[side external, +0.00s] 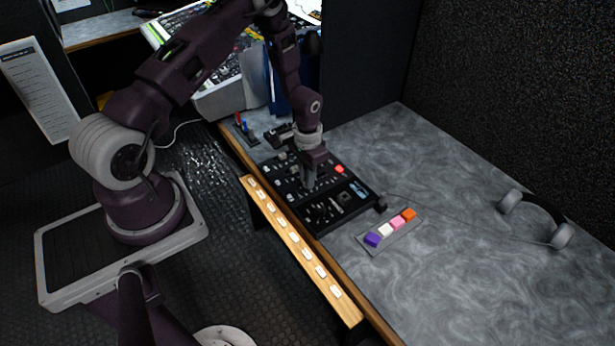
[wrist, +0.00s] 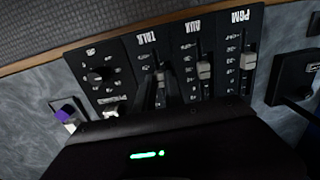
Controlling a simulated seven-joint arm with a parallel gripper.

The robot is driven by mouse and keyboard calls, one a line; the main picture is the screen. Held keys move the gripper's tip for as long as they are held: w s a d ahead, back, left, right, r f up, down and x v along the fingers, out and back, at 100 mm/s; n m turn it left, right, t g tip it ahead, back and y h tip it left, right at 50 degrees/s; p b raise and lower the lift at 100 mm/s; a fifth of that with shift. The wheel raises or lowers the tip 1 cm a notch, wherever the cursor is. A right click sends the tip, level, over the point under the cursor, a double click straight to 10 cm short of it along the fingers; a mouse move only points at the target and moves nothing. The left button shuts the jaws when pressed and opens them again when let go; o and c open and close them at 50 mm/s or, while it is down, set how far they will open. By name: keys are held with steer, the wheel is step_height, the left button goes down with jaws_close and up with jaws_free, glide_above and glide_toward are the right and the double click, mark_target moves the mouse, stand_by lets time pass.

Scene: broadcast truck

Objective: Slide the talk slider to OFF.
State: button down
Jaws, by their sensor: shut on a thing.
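The talk slider (wrist: 158,67) is on a black control panel (side external: 337,214), under the TALK label, which appears upside down in the wrist view. My gripper (wrist: 156,86) reaches down onto this slider, its narrow dark fingers shut around the knob. The fingers mostly hide the knob, and I cannot read its exact position or an OFF mark. In the side external view my gripper (side external: 308,183) points down onto the middle of the panel.
The AUX slider (wrist: 204,70) and PGM slider (wrist: 247,61) stand beside the talk slider. A rotary knob (wrist: 97,74) is on its other side. A strip of coloured buttons (side external: 391,228) and a headset (side external: 536,218) lie right of the panel. The desk between them is clear.

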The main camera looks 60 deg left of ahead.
mark_target(295, 193)
stand_by(0.3)
steer(key=shift+s, duration=2.05)
steer(key=c, duration=1.4)
jaws_free()
